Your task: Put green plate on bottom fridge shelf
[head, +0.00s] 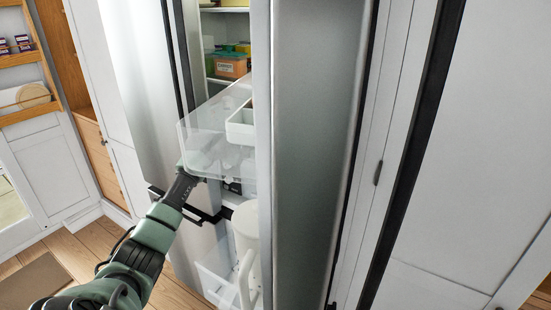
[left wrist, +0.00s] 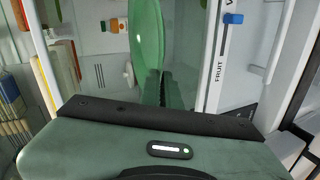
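The green plate (left wrist: 148,42) stands on edge in the left wrist view, with its face turned to the left. Its lower rim sits between the dark fingers of my left gripper (left wrist: 163,88), which appear closed on it. In the head view my left gripper (head: 184,182) reaches the open fridge at the edge of a clear bin (head: 205,128). The plate cannot be clearly made out in the head view. The bottom fridge shelf cannot be clearly seen. My right gripper is not in view.
The fridge door (head: 312,150) stands open at the right of the opening. A white pitcher (head: 245,235) stands low beside the door. An orange box (head: 230,66) sits on an upper shelf. A blue slider (left wrist: 233,18) is on a drawer label strip at the right.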

